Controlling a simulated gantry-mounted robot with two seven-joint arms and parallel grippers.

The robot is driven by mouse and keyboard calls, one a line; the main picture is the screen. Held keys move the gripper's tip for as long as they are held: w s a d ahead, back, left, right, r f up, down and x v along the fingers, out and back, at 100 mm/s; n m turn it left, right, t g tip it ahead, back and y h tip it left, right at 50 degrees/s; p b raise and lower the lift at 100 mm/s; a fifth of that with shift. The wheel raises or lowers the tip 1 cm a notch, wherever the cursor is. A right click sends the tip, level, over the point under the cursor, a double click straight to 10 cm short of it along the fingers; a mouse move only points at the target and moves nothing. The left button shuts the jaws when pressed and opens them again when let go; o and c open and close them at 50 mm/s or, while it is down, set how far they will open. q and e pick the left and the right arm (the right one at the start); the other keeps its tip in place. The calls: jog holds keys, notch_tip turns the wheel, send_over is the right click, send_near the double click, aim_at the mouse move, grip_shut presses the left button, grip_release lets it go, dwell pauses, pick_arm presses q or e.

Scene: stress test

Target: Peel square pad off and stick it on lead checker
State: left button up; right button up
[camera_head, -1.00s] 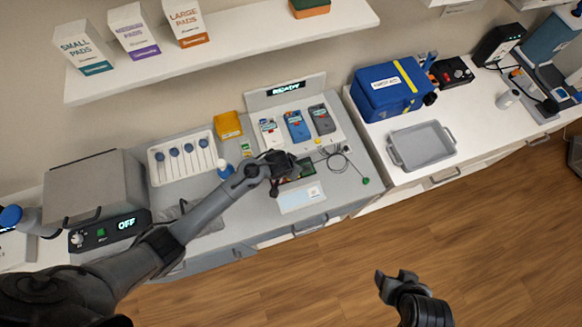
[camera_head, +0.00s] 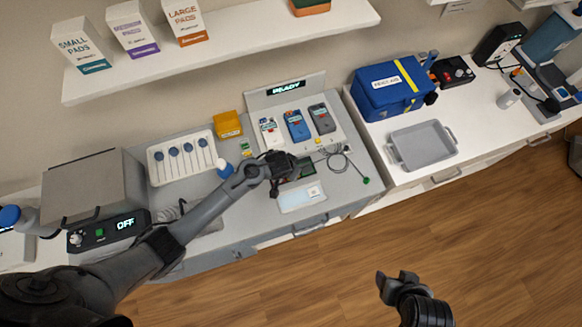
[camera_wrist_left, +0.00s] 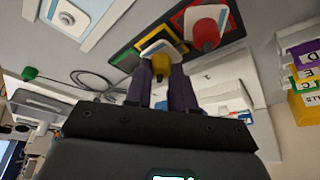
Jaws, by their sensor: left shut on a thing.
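My left gripper (camera_head: 280,180) is low over the front of the grey work surface. In the left wrist view its fingers (camera_wrist_left: 161,88) are shut on a yellow knob (camera_wrist_left: 161,70). A white pad (camera_wrist_left: 160,48) with a blue edge is at that knob's far end. Contact with the dark board (camera_wrist_left: 126,60) behind it cannot be told. A red knob (camera_wrist_left: 206,35) with another white pad is beside it. A white card (camera_head: 300,197) with a pad on it lies in front of the gripper; it also shows in the left wrist view (camera_wrist_left: 85,15). My right gripper (camera_head: 397,280) is open and empty over the floor.
Three handheld devices (camera_head: 296,125) stand behind the gripper, below a READY display (camera_head: 286,88). A dark cable (camera_head: 340,160) with a green end lies to the right. A swab tray (camera_head: 157,172) stands left. A grey tray (camera_head: 394,152) and blue bag (camera_head: 372,100) are right.

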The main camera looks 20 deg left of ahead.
pick_arm(q)
jog(key=shift+f, duration=0.5)
dwell(1.0)
jog(key=o, duration=0.5)
jog(key=shift+r, duration=0.1)
jog(key=shift+r+p, duration=0.25)
jog(key=shift+p, duration=0.05)
jog(key=shift+r+p, duration=1.6)
jog(key=shift+p, duration=0.3)
jog(key=shift+o, duration=0.3)
jog(key=o, duration=0.5)
